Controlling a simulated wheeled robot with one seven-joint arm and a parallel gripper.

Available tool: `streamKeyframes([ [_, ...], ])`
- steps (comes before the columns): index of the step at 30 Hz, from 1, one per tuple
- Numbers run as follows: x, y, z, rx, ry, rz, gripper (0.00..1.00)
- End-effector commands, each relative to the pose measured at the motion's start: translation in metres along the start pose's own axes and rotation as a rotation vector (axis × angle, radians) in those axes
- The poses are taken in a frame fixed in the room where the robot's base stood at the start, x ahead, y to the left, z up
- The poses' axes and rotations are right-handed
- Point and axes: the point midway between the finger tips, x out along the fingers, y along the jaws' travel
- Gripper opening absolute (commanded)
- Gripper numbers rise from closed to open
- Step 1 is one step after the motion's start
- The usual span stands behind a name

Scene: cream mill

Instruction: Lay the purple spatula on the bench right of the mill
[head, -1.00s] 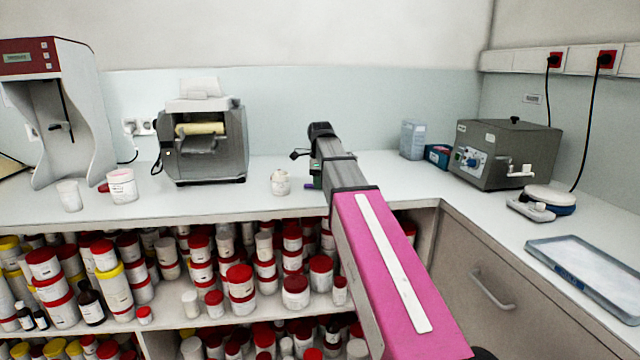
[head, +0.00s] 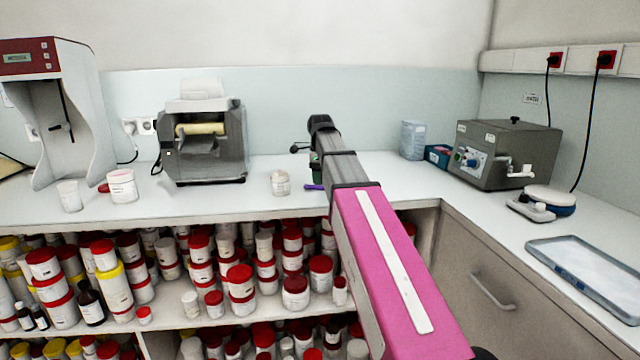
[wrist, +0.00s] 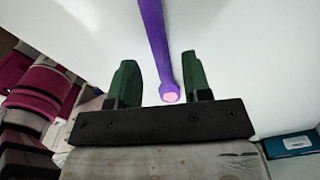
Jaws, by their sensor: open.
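The purple spatula (head: 314,187) lies on the white bench (head: 230,196), to the right of the grey mill (head: 207,140) and past a small white jar. In the head view only a short purple piece shows; my arm hides the rest. In the wrist view the spatula (wrist: 154,45) runs from the top edge down between my fingers, its pinkish end near the gripper's black base. My gripper (wrist: 158,62) is open, with a green finger on either side of the spatula and a gap to each. In the head view my gripper (head: 315,168) is mostly hidden by the wrist.
A small white jar (head: 280,183) stands between the mill and the spatula. A blue box (head: 437,156), a clear container (head: 412,140) and a grey machine (head: 505,153) stand farther right. Shelves of jars are below the bench. Some bench right of my arm is bare.

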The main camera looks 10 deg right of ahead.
Motion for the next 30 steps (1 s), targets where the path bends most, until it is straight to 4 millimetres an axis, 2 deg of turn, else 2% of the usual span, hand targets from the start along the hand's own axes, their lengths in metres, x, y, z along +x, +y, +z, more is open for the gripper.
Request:
streamKeyframes([
  [3, -0.024, -0.002, 0.001, 0.000, -0.001, -0.002, 0.45],
  [9, -0.060, -0.002, 0.001, 0.000, -0.001, -0.002, 0.45],
  [15, -0.086, -0.001, 0.000, 0.000, 0.000, -0.001, 0.45],
  [21, -0.097, 0.000, 0.000, 0.000, 0.000, 0.000, 0.45],
  [30, -0.097, 0.000, 0.000, 0.000, 0.000, 0.000, 0.45],
])
